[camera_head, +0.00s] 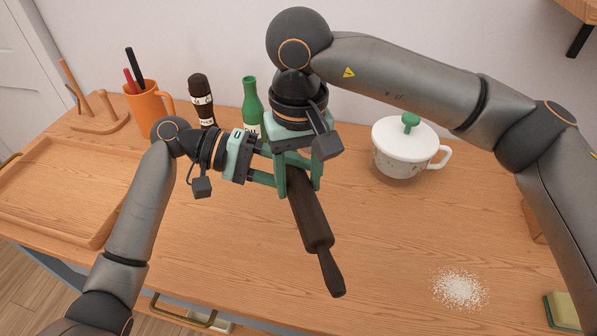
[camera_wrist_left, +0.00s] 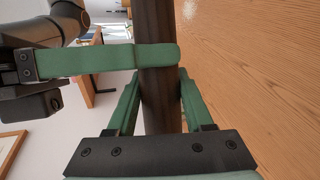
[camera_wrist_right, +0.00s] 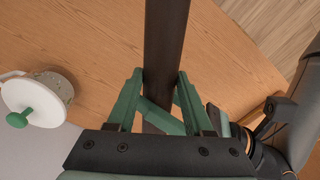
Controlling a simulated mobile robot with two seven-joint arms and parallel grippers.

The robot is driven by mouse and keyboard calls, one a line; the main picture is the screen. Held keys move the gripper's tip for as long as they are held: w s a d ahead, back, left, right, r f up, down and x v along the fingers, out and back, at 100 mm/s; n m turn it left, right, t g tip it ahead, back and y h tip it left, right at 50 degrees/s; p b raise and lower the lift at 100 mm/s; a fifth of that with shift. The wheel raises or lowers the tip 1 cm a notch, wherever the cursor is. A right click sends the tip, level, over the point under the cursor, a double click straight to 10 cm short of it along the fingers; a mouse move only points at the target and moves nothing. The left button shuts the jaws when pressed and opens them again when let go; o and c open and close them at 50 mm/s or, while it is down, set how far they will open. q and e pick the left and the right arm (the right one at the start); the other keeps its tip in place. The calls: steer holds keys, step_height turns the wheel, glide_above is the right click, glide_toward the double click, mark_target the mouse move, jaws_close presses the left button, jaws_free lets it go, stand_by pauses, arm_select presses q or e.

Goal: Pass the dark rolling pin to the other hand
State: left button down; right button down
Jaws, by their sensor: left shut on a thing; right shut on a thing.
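The dark rolling pin (camera_head: 314,224) is held above the wooden counter, with one handle pointing down toward the front. My right gripper (camera_head: 300,190) comes from above and is shut on its body near the far end. My left gripper (camera_head: 277,181) comes from the left and is shut on the pin close beside the right one. In the left wrist view the pin (camera_wrist_left: 158,100) stands between the left fingers, with a right finger crossing it. In the right wrist view the pin (camera_wrist_right: 165,45) runs between the right fingers. The pin's far end is hidden by the grippers.
A lidded white pot (camera_head: 400,160) stands at the right, with spilled white powder (camera_head: 461,289) in front. A dark bottle (camera_head: 201,100), a green bottle (camera_head: 251,100) and an orange mug (camera_head: 150,103) stand at the back. A wooden tray (camera_head: 110,160) is at left.

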mark_target(299, 180)
steer(key=shift+c, duration=1.1)
jaws_free()
steer(key=shift+r, duration=0.15)
step_height(299, 180, up, 12)
steer(key=shift+s, duration=0.1)
